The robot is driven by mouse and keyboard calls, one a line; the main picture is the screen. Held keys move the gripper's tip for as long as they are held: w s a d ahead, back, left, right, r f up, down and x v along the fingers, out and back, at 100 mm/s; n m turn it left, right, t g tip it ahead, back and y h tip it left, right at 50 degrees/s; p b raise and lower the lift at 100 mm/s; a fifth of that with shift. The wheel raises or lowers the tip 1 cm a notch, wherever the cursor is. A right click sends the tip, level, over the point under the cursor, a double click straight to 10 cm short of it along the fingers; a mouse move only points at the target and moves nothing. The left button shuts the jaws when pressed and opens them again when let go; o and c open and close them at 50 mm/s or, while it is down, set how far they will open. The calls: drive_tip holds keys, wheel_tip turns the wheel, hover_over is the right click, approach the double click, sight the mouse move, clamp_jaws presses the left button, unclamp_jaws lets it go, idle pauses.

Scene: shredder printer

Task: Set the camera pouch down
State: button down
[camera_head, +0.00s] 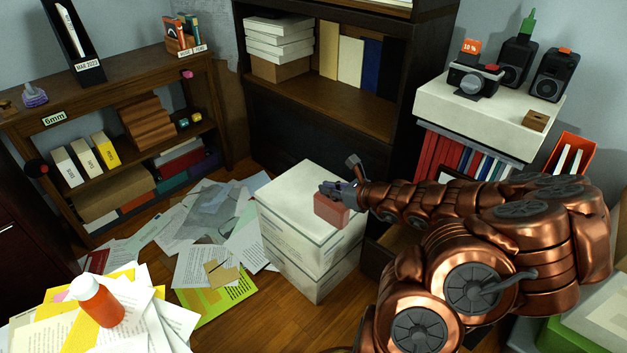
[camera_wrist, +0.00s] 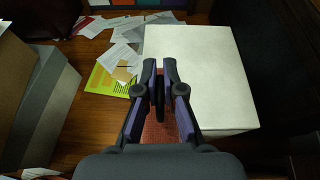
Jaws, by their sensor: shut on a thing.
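The camera pouch, a small reddish case (camera_head: 331,210), is held in my gripper (camera_head: 340,190) in the head view. It appears over the near side of the top of a stack of white boxes (camera_head: 305,195). I cannot tell whether it touches the box top. In the wrist view my gripper (camera_wrist: 160,75) has its fingers close together. The reddish pouch (camera_wrist: 158,128) shows below and between the fingers, mostly hidden by them. The white box top (camera_wrist: 205,75) lies under and to the right of the fingers.
Papers (camera_head: 215,225) are strewn on the floor left of the boxes. A dark bookcase (camera_head: 330,115) stands behind. A white cabinet top (camera_head: 490,110) at the right holds a camera (camera_head: 472,80) and speakers.

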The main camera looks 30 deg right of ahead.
drive_tip(key=w+d+f+b, duration=0.2)
drive_tip(key=w, duration=0.5)
drive_tip(key=w+d+f+b, duration=0.1)
drive_tip(key=w+d+f, duration=0.2)
drive_tip(key=w, duration=0.4)
drive_tip(key=shift+b, duration=0.4)
drive_tip(key=shift+w, duration=0.1)
drive_tip(key=c, duration=1.3)
unclamp_jaws()
